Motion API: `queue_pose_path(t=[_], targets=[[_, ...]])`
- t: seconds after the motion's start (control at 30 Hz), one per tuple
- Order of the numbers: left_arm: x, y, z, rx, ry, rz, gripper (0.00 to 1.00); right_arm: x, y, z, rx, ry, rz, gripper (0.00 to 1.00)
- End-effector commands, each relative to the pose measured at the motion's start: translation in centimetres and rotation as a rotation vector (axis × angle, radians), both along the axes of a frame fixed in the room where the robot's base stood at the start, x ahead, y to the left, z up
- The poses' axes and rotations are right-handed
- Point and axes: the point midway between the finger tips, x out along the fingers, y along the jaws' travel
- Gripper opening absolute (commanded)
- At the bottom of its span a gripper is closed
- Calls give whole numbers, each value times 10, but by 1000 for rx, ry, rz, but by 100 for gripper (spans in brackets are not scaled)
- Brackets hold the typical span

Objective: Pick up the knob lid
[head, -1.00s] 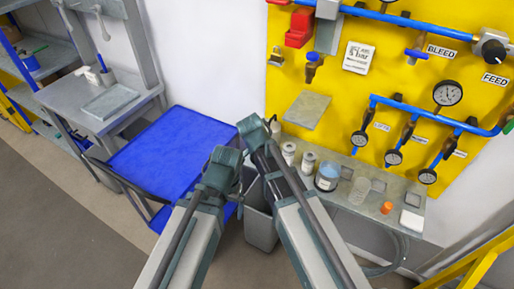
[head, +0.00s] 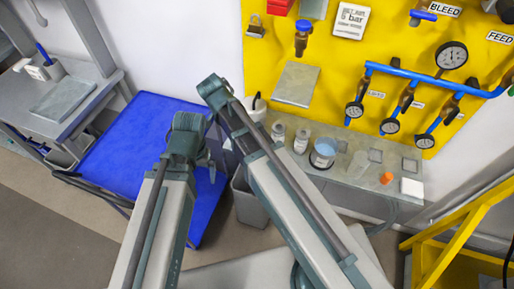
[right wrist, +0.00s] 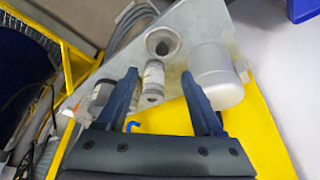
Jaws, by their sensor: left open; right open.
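In the right wrist view a round grey piece with a dark centre (right wrist: 163,42) lies on the grey shelf (right wrist: 183,22); it may be the knob lid, but I cannot tell for sure. I cannot make it out in the head view, where my right arm covers part of the shelf. My right gripper (right wrist: 160,78) is open and empty, its fingers pointing toward the shelf, with a small bottle (right wrist: 153,80) showing between the fingertips. My left gripper (head: 207,160) is open over the blue table (head: 130,150), away from the shelf.
A white container (right wrist: 215,75) stands beside the right finger in the wrist view. A blue-topped jar (head: 322,153), an orange cap (head: 387,178) and a white block (head: 411,187) stand along the shelf. The yellow gauge panel (head: 340,70) rises behind. A grey bin (head: 248,205) stands below.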

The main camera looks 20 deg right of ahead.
Motion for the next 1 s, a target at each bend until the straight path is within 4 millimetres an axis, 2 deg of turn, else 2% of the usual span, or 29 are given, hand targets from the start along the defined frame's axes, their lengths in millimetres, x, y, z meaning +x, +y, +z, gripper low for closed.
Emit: queue_pose_path(t=[0.03,0.4,0.77,1.0], targets=[[0,0,-13,0,0,0,100,0,-3,-13,0,0,-1,69],[0,0,-62,0,0,2,100,5,-23,-62,0,1,-1,69],[0,0,-68,0,0,2,100,6,-27,-68,0,0,0,69],[0,0,-92,0,0,1,100,11,-33,-92,0,1,-1,69]])
